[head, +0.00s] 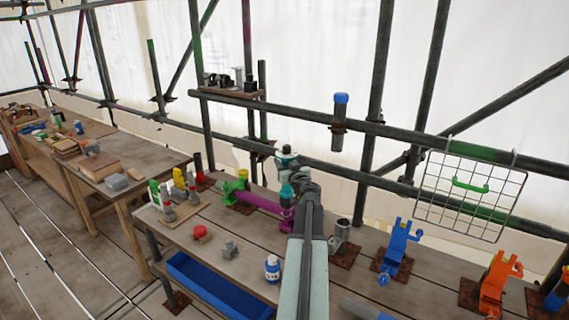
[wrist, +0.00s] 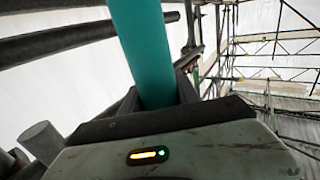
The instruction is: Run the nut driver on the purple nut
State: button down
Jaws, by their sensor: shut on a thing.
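My gripper (head: 294,182) is shut on a teal nut driver (head: 286,175). The driver stands roughly upright, with a dark top and a pale collar. In the wrist view the driver's teal shaft (wrist: 143,50) rises between the dark jaws (wrist: 158,100). Below the driver in the head view is a purple fitting (head: 287,213) at the right end of a purple bar (head: 256,202). The driver's lower end appears right above or on this fitting; I cannot tell if they touch. The nut itself is not clearly distinguishable there, and my arm hides part of the area.
A green clamp (head: 235,187) holds the bar's left end. A grey holder (head: 341,235), a blue clamp (head: 398,250) and an orange clamp (head: 497,283) stand to the right. Bottles and a red button (head: 200,232) are at left.

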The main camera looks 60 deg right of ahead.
jog(key=shift+f+b, duration=2.2)
jog(key=shift+f, duration=0.35)
notch_tip(320, 180, up, 8)
jog(key=p, duration=0.7)
jog(key=shift+f, duration=0.25)
